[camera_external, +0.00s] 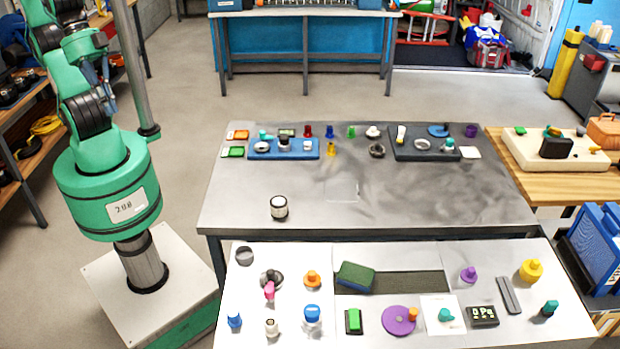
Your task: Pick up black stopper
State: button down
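I cannot single out a black stopper for certain at this size. A dark grey round piece (245,256) lies at the left back corner of the white front table (275,335). A small dark ring-shaped piece (377,151) sits on the grey metal table (235,200), between two trays. A short white cylinder with dark bands (279,207) stands near that table's front edge. My green arm rises at the left, and its upper part leaves the picture. My gripper does not show, so its state and anything in it are hidden.
A blue tray (255,154) and a dark tray (399,154) hold small parts at the back of the metal table. Several coloured knobs, a green-topped block (356,275) and a purple disc (398,321) crowd the front table. The metal table's middle is mostly clear.

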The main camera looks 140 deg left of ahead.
dwell(0.3)
jog(key=c, duration=1.5)
grip_release()
jog(key=shift+c, duration=0.2)
jog(key=w+a+f+n+g, duration=0.1)
jog(key=w+a+f+n, duration=0.15)
jog(key=w, duration=0.95)
jog(key=w+a+f+n+g, duration=0.1)
jog(key=w+a+f, duration=0.3)
jog(key=w, duration=0.7)
jog(key=w+a+f+n+g, duration=0.1)
jog(key=w+a+f, duration=0.3)
jog(key=w+f, duration=0.4)
jog(key=w+a+f+n+g+b, duration=0.1)
jog(key=w+a+f+n, duration=0.1)
jog(key=w+a+f, duration=0.2)
jog(key=w+f, duration=0.3)
jog(key=f, duration=0.5)
jog(key=shift+w+a+y, duration=0.3)
jog(key=shift+w+y, duration=0.1)
